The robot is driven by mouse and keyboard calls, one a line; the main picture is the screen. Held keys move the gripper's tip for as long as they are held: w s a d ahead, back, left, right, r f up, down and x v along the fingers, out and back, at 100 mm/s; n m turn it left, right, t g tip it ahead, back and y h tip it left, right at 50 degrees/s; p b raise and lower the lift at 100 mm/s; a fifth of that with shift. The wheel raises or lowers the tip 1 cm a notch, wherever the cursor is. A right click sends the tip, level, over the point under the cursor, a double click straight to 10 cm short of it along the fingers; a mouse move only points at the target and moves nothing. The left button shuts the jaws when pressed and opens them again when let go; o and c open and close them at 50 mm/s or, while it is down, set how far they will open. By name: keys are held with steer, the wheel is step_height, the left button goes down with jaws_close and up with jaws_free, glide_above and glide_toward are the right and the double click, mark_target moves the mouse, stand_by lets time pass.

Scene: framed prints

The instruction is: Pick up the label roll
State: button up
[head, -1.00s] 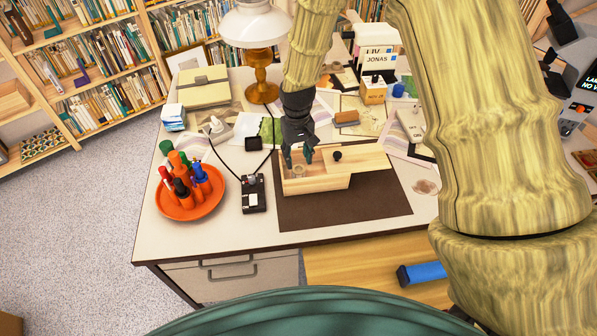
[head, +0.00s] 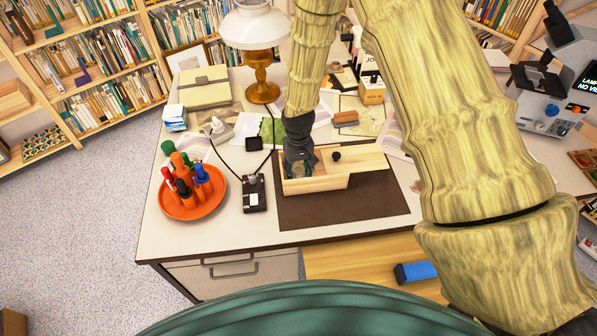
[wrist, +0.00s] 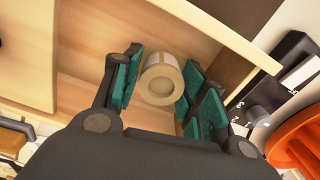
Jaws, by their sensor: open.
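The box's wooden lid (head: 352,160) is slid to the right and leaves the left part open.
The box stands on a dark brown mat (head: 345,208). To its left are a black device (head: 254,195) with a cable and an orange dish (head: 205,203) of markers. A lamp (head: 262,80) and papers stand behind. The mat's front is clear.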

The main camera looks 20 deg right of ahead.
steer(key=c, duration=0.6)
steer(key=shift+c, duration=0.2)
